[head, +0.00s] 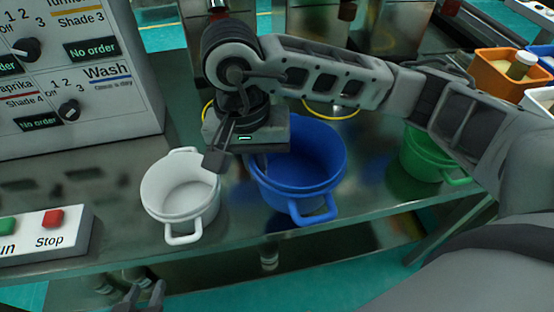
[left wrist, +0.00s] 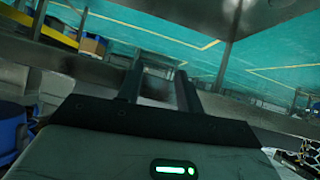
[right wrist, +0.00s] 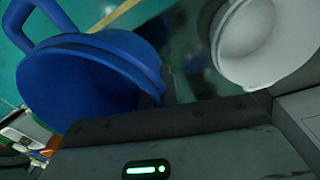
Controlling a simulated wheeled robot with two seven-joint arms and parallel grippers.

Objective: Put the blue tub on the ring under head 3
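The blue tub (head: 315,165) stands upright near the front edge of the metal bench, with a handle toward me. It also shows in the right wrist view (right wrist: 85,85). My right gripper (head: 218,160) is low between the blue tub and the white tub (head: 180,190). Its body covers the blue tub's left rim; one finger shows by the white tub's rim, and contact is unclear. Yellow rings (head: 335,114) lie on the bench behind, partly hidden by my right arm. My left gripper (head: 143,294) is low at the front, its fingers apart and empty (left wrist: 160,88).
The white tub also shows in the right wrist view (right wrist: 265,40). A control panel (head: 75,75) stands at left, with a Stop button box (head: 50,230) before it. A green tub (head: 425,155) stands at right. Orange (head: 500,75) and other containers are at the far right.

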